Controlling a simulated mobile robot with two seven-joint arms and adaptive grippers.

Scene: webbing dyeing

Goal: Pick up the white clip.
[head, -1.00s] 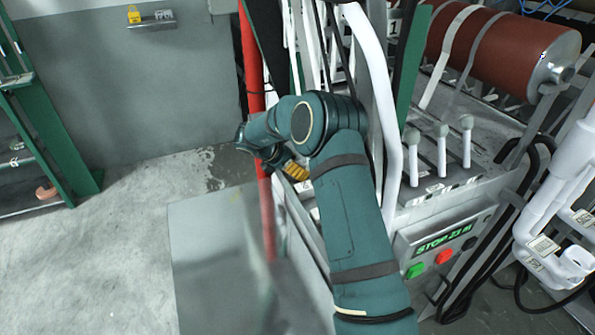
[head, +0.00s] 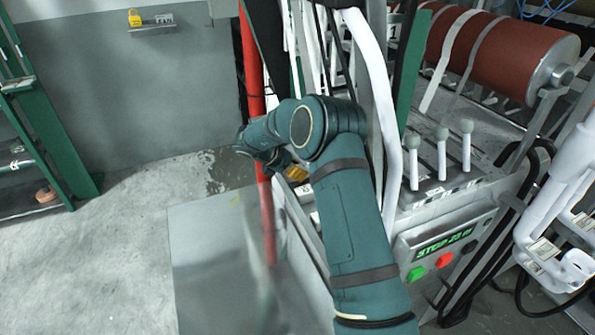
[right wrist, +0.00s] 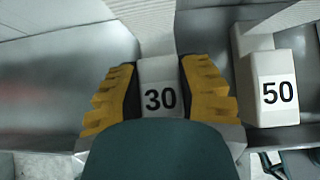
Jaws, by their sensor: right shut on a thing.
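A white clip (right wrist: 160,72) marked 30 is between the two yellow ridged fingers of my right gripper (right wrist: 159,98) in the right wrist view. The fingers are shut on its sides. In the head view, my right gripper (head: 296,173) shows only as a small yellow patch beside the machine's left side, partly hidden by my arm. I cannot make out the clip there. My left gripper is in neither view.
A second white block (right wrist: 275,78) marked 50 stands just right of the held clip. In the head view, a red post (head: 255,110) rises close to my right wrist. White levers (head: 441,155) and a control panel (head: 445,248) lie to the right.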

